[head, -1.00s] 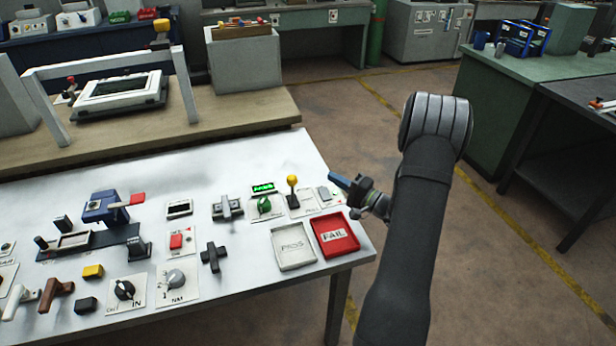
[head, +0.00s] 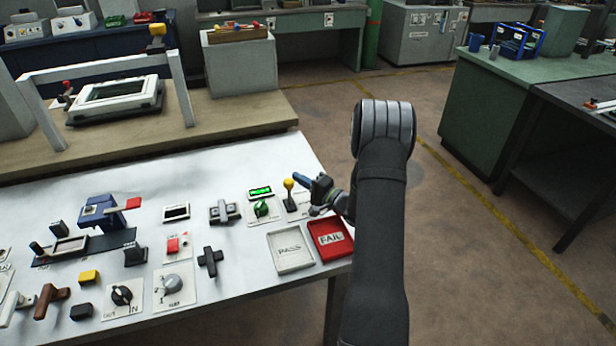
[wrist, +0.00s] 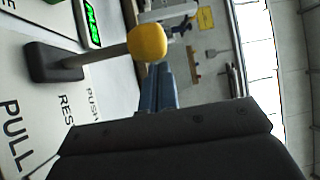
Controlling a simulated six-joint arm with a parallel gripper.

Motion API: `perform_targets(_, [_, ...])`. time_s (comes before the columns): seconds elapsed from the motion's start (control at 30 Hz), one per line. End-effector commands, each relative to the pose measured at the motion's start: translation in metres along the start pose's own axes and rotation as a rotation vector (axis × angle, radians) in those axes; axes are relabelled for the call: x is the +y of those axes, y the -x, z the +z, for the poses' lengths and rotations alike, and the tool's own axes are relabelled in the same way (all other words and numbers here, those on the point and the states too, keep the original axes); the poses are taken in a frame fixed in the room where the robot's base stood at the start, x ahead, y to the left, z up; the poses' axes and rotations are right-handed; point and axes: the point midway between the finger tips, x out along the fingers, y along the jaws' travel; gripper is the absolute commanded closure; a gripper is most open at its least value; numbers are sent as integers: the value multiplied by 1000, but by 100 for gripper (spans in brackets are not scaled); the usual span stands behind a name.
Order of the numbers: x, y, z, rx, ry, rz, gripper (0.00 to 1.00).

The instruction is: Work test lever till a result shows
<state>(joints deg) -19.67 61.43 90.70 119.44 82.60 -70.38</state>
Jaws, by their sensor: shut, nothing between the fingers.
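The test lever is a dark stem with a yellow ball knob (head: 289,184), standing upright on a white plate near the bench's right end. In the wrist view its knob (wrist: 147,41) and dark base show close up, beside the printed words PULL and PUSH. A small display (head: 260,192) left of the lever is lit with green characters, too blurred to read surely. It also shows in the wrist view (wrist: 91,22). My gripper (head: 299,178) has its blue fingers shut and empty, just right of the knob. In the wrist view the fingers (wrist: 160,88) lie close beside it; contact cannot be told.
A white PASS tray (head: 290,250) and a red FAIL tray (head: 330,239) lie in front of the lever, both looking empty. A green knob (head: 261,208) sits below the display. Several other switches and handles cover the bench to the left. Open floor lies right of the bench.

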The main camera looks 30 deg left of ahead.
Motion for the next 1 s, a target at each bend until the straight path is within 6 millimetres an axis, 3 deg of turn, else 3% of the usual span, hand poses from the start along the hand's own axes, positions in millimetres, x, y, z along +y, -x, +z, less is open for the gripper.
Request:
perform_targets(0.53, [-1, 6, 10, 0, 0, -1, 100])
perform_targets(0.8, [3, 35, 31, -1, -2, 1, 100])
perform_targets(1.0, [4, 36, 33, -3, -1, 1, 100])
